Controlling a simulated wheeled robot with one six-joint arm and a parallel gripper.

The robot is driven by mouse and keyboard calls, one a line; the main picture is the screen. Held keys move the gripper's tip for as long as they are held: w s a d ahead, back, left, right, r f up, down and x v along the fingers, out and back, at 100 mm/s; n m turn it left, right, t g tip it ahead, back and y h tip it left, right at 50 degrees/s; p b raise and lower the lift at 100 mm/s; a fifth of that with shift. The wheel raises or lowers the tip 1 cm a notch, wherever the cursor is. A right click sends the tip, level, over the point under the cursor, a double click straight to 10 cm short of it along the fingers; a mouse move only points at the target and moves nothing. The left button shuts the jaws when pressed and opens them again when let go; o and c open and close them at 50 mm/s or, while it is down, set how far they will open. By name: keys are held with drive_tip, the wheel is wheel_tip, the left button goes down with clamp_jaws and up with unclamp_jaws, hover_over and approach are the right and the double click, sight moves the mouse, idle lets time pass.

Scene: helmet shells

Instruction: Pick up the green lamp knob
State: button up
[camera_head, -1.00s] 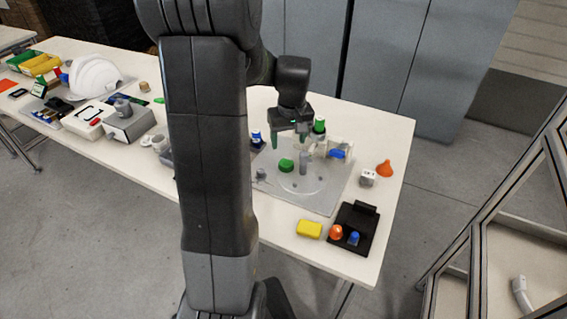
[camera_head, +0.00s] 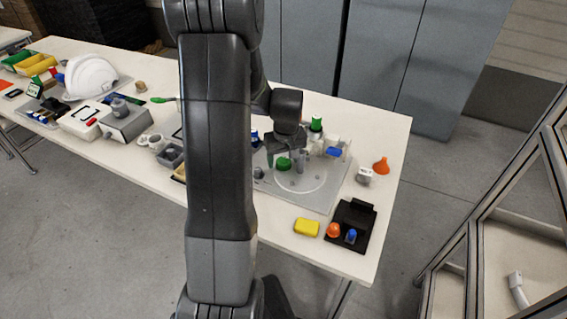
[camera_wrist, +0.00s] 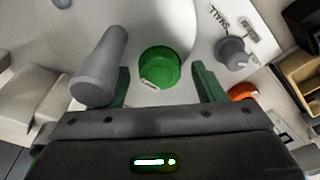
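The green lamp knob (camera_wrist: 159,68) is a round green cap with a pale mark on its side. It sits on the grey panel (camera_wrist: 195,30). In the head view the green lamp knob (camera_head: 284,164) is close below my gripper (camera_head: 285,153). In the wrist view my gripper (camera_wrist: 161,84) is open, with one green finger on each side of the knob. Nothing is held. I cannot tell whether the fingertips reach down to the knob's height.
A grey upright lever (camera_wrist: 100,68) stands close left of the knob. A grey dial (camera_wrist: 232,53) is to its right. A green-capped bottle (camera_head: 316,127) and a blue-topped item (camera_head: 334,151) stand behind. A yellow block (camera_head: 306,228) and a black stand (camera_head: 351,225) are in front.

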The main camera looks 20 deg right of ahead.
drive_tip(key=c, duration=0.9)
drive_tip(key=shift+r, duration=0.1)
